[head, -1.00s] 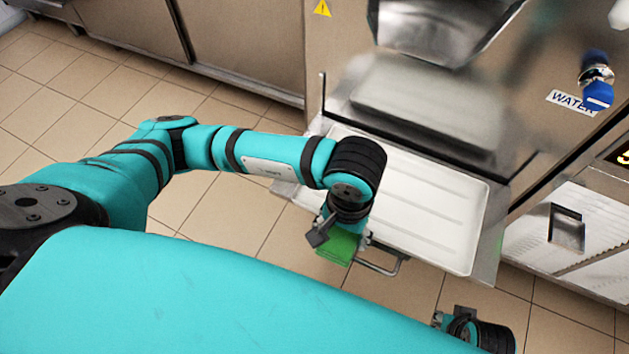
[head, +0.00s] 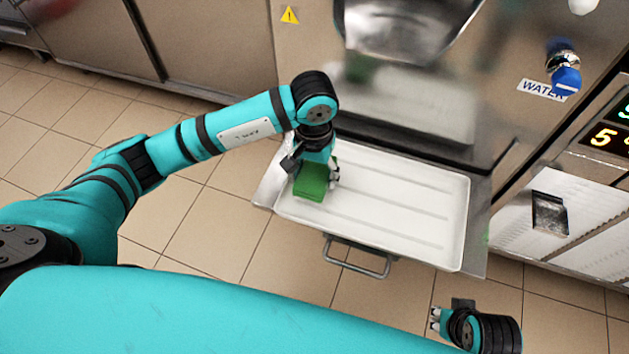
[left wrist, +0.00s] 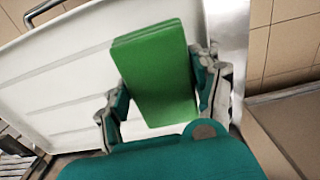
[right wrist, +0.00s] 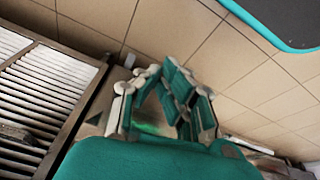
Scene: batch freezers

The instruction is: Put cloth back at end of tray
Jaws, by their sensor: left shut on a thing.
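The green folded cloth (head: 312,182) is in my left gripper (head: 318,168), over the left end of the white tray (head: 400,208) in the head view. In the left wrist view the cloth (left wrist: 155,75) sits between both fingers of the left gripper (left wrist: 165,90), with the white tray (left wrist: 60,85) below it. I cannot tell whether the cloth touches the tray. My right gripper (head: 436,318) is low at the right in the head view, away from the tray. In the right wrist view its fingers (right wrist: 170,95) are close together at the tips, with no object clearly between them.
The steel freezer front (head: 400,100) rises behind the tray. A metal handle (head: 357,262) sticks out at the tray's front. A blue water tap (head: 565,75) is at upper right. A white slatted panel (head: 510,215) stands to the right. Tiled floor (head: 230,225) lies open in front.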

